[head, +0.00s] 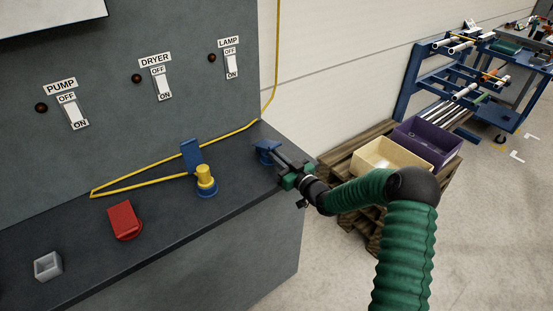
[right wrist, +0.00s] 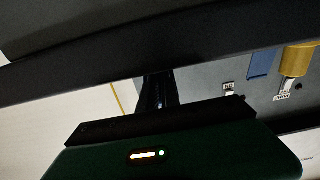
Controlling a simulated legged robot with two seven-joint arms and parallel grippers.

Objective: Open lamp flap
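On the grey bench a blue flap (head: 190,157) stands upright behind a yellow knob (head: 206,180) on a round blue base. The blue flap (right wrist: 262,62) and yellow knob (right wrist: 297,60) also show at the upper right of the right wrist view. The LAMP switch (head: 233,64) is on the wall panel above. My right gripper (head: 272,152) is over the bench's right end, right of the knob and apart from it. A small blue piece shows at its tip; I cannot tell what it belongs to, or the finger opening. My left gripper is not in view.
A red block (head: 123,220) on a round base and a small grey box (head: 48,265) sit further left on the bench. A yellow line (head: 140,185) runs along it. PUMP (head: 74,111) and DRYER (head: 160,82) switches are on the panel. Bins on a pallet (head: 345,170) stand right.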

